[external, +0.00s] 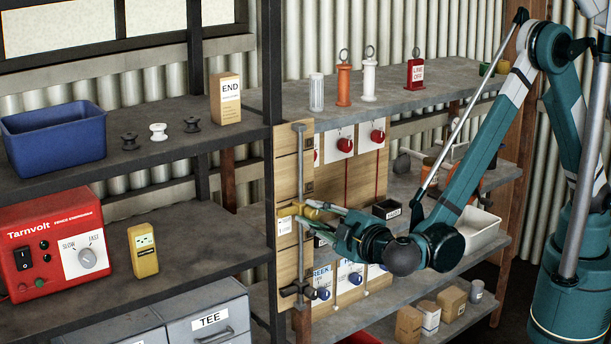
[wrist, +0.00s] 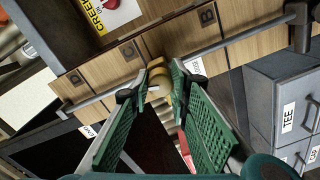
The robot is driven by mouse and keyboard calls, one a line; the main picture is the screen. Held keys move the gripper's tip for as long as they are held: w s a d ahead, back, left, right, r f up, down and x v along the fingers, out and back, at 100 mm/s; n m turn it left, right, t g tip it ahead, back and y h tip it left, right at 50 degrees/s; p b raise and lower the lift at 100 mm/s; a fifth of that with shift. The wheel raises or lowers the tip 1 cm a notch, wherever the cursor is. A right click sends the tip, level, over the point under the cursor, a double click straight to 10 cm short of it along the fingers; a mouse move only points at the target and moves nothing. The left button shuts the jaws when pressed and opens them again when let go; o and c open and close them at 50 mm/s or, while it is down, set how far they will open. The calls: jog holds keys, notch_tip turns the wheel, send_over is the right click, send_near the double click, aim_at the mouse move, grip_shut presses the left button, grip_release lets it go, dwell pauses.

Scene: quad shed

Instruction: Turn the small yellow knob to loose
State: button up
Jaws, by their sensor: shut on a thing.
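The small yellow knob (external: 288,211) sits on the wooden panel (external: 287,165), by the upright metal rod. In the wrist view the yellow knob (wrist: 157,75) is between my fingertips, partly covered by them. My gripper (external: 318,211) reaches the panel from the right and is shut on the knob. It also shows in the wrist view (wrist: 161,89), its green pads on both sides of the knob.
The metal rod (external: 301,160) runs close beside the knob, with a dark clamp (external: 297,290) at its lower end. Red knobs (external: 345,145) and blue knobs (external: 355,279) stick out nearby on the right. A dark shelf post (external: 274,100) stands left of the panel.

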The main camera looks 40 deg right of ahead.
jog(key=shift+n, duration=1.1)
jog(key=o, duration=0.9)
jog(key=shift+m, duration=0.4)
